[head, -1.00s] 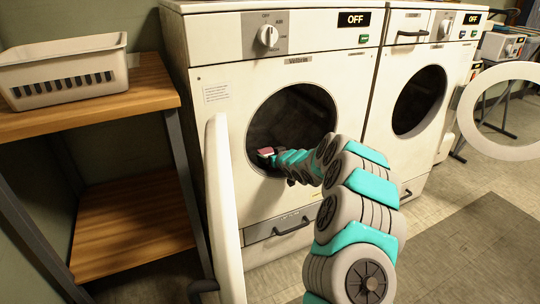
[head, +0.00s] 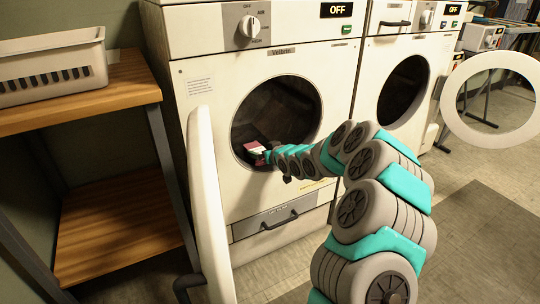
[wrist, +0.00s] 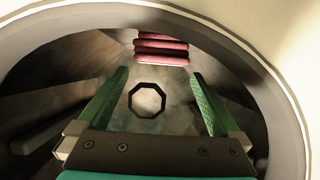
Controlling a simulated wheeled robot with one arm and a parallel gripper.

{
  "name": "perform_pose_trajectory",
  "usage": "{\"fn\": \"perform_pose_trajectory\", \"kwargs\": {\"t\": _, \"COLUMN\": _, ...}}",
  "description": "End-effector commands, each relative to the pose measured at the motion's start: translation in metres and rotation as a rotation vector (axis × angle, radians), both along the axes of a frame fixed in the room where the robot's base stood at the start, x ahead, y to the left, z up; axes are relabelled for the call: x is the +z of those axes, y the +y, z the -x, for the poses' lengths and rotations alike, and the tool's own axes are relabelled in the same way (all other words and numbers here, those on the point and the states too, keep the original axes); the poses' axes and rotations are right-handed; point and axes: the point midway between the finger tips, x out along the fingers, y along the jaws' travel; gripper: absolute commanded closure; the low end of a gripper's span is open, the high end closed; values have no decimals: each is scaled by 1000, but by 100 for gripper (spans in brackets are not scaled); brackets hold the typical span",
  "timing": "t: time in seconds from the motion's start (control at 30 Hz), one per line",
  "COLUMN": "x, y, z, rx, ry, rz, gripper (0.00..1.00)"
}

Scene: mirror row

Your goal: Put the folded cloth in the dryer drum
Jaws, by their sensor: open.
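The dryer (head: 340,60) has its round door (head: 207,210) swung open to the left. Its dark drum (head: 285,105) is exposed. My arm reaches to the opening's lower left, with my gripper (wrist: 160,72) inside the rim in the wrist view. The green fingers are spread apart and open. The folded cloth (wrist: 161,47), red-pink and layered, shows inside the drum, beyond the fingertips and in line with the gap, apart from both fingers. In the head view a small pink and whitish patch of the cloth (head: 254,148) shows at the arm's end. Its underside is hidden.
A second dryer (head: 375,65) stands to the right, its round door (head: 491,105) open. A wooden shelf unit (head: 110,220) with a white basket (head: 50,70) stands at left. The floor at right is clear, with a dark mat (head: 480,240).

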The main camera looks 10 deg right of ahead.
Motion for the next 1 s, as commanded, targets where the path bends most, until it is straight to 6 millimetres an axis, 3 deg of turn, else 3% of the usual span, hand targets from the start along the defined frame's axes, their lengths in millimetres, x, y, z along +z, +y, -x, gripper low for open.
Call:
{"fn": "perform_pose_trajectory", "kwargs": {"t": 0.33, "x": 17, "y": -13, "z": 41, "rx": 1, "ry": -1, "rz": -2, "gripper": 0}}
{"fn": "perform_pose_trajectory", "kwargs": {"t": 0.83, "x": 25, "y": -13, "z": 59, "rx": 3, "ry": 23, "rz": 6, "gripper": 0}}
{"fn": "perform_pose_trajectory", "kwargs": {"t": 1.0, "x": 34, "y": 3, "z": 100, "rx": 12, "ry": 157, "rz": 48, "gripper": 0}}
